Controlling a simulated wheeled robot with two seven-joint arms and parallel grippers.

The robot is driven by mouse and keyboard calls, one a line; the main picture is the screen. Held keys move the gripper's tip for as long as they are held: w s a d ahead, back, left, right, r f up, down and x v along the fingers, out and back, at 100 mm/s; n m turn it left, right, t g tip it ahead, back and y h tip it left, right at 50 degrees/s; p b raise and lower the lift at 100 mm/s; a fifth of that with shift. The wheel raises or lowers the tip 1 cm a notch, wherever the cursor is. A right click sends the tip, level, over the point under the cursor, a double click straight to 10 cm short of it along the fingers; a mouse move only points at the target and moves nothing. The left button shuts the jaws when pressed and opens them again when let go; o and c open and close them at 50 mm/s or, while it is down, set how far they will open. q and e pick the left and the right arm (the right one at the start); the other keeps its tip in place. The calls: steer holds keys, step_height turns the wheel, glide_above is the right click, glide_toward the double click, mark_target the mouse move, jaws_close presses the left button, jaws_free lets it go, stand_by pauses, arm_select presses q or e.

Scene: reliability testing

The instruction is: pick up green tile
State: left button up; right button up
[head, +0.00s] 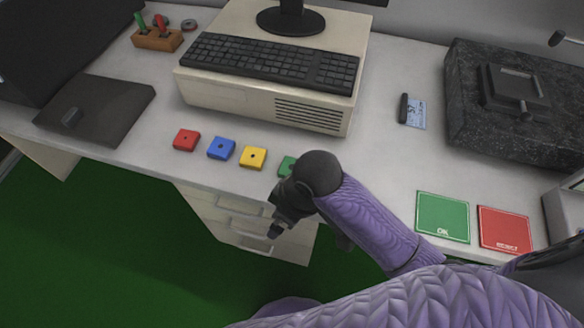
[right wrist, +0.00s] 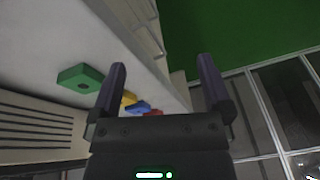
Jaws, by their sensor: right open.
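The green tile (head: 287,165) lies on the desk near its front edge, at the right end of a row, partly hidden by my right arm in the head view. In the right wrist view the green tile (right wrist: 80,78) is a flat square with a dark central dot, left of the fingers and not between them. My right gripper (head: 277,215) is by the desk's front edge, on the near side of the tile. In the wrist view my right gripper (right wrist: 163,78) is open and empty. My left gripper is not in view.
Red (head: 187,139), blue (head: 221,148) and yellow (head: 253,157) tiles continue the row leftward. A beige computer case (head: 265,105) with a keyboard (head: 270,62) stands behind. Green (head: 442,217) and red (head: 505,230) pads lie right. Drawers (head: 250,222) are below the desk edge.

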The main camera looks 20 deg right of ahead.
steer(key=w, duration=0.2)
steer(key=w+r+n, duration=0.1)
steer(key=w+d+r+n+h, duration=0.1)
steer(key=w, duration=0.1)
steer(key=shift+w+g, duration=0.3)
steer(key=h, duration=0.2)
glide_toward(292, 165)
steer(key=shift+n+g, duration=0.3)
steer(key=shift+g, duration=0.1)
step_height(292, 165, down, 9)
steer(key=b, duration=0.6)
steer(key=shift+w+d+f, duration=0.1)
steer(key=shift+f, duration=0.15)
steer(key=shift+r, duration=0.15)
steer(key=shift+c, duration=0.4)
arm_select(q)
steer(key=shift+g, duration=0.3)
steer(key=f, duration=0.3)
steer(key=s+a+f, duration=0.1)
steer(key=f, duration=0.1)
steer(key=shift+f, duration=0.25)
arm_select(e)
steer(key=shift+r, duration=0.15)
steer(key=c, duration=1.1)
